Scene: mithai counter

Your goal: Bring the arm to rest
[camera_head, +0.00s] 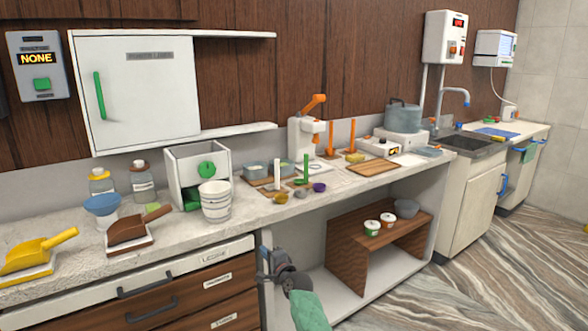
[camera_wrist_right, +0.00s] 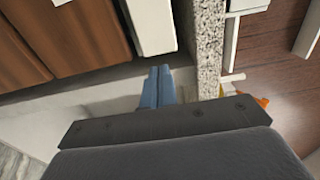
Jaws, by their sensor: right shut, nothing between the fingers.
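My right gripper (camera_head: 264,262) is in front of the counter, below the countertop edge, near the open shelf bay. Its blue-grey fingers (camera_wrist_right: 158,86) are together and hold nothing in the right wrist view. My right arm comes up from the bottom of the head view, with a green section behind the dark wrist. My left gripper is not in view.
The countertop (camera_head: 236,221) edge is close to my right gripper. Drawers (camera_head: 205,285) are to its left, and a wooden shelf (camera_head: 400,231) with tubs stands to its right. A white striped bucket (camera_head: 215,203) and several tools stand above. Floor at right is open.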

